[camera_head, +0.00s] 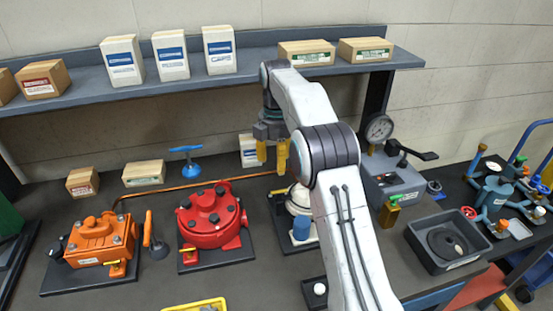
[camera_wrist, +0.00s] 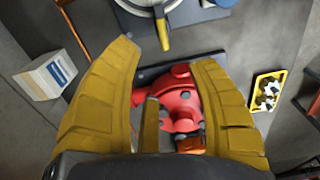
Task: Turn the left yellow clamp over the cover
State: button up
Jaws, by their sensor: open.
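My gripper (camera_head: 272,158) hangs open and empty above the bench, up and left of a white round unit (camera_head: 298,198). In the head view a small yellow piece (camera_head: 277,192) shows at the unit's left side. My arm hides the unit's right side.
A red motor (camera_head: 212,215) and an orange motor (camera_head: 100,240) stand to the left on dark plates. A blue-handled valve (camera_head: 186,160), a white box (camera_head: 249,150) and a gauge unit (camera_head: 392,178) stand nearby. A shelf (camera_head: 280,75) with boxes runs behind.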

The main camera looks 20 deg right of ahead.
jog(key=b, duration=0.2)
send_over(280, 191)
jog(key=w, duration=0.1)
jog(key=shift+m, duration=0.4)
notch_tip(280, 191, down, 6)
jog(key=shift+d+f, duration=0.1)
jog(key=shift+f, duration=3.4)
jog(key=shift+o, duration=0.3)
grip_shut()
